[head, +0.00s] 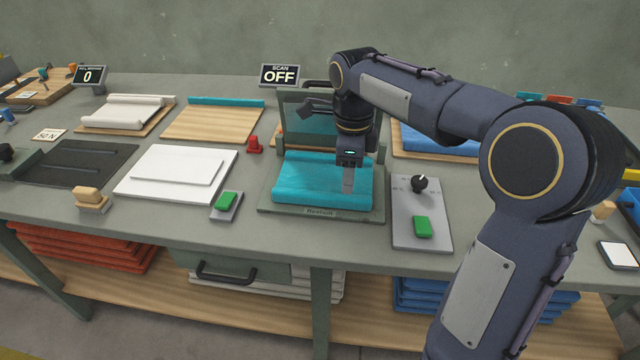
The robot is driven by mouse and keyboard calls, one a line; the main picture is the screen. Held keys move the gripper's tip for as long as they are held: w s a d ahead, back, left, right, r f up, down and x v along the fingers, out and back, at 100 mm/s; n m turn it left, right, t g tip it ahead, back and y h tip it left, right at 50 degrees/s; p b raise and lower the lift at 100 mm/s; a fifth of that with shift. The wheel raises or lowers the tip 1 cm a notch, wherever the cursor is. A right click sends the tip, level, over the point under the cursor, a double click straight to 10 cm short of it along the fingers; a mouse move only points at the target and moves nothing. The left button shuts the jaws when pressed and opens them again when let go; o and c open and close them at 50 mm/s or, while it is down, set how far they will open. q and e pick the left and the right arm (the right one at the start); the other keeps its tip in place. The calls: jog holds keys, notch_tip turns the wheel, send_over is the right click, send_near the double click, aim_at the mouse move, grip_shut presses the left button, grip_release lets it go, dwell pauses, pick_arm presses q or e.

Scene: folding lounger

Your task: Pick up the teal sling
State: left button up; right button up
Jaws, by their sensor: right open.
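A teal sling (305,182) lies folded flat on the grey bed of a small press-like station (275,208) in the middle of the bench. My right gripper (348,188) points down over the right half of this sling. It is open; its fingers appear nearly in line from this angle. I cannot tell whether the fingertips touch the cloth. The gripper hides a little of the sling and part of the station's raised lid. Another teal piece (225,101) lies along the back edge of a wooden board (215,122) further back. My left gripper is out of view.
A scan display (279,75) reading OFF stands behind the station. A control panel (421,210) with a black knob and green button is at its right. A white pad (175,172), a green button box (227,206) and a red object (254,145) sit left.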

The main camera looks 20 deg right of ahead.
aim_at(345, 196)
jog(key=f, duration=0.5)
jog(key=shift+w+a+f+b, duration=0.1)
jog(key=shift+a+f+b, duration=0.15)
jog(key=shift+b, duration=0.15)
grip_shut()
jog(key=shift+r, duration=0.1)
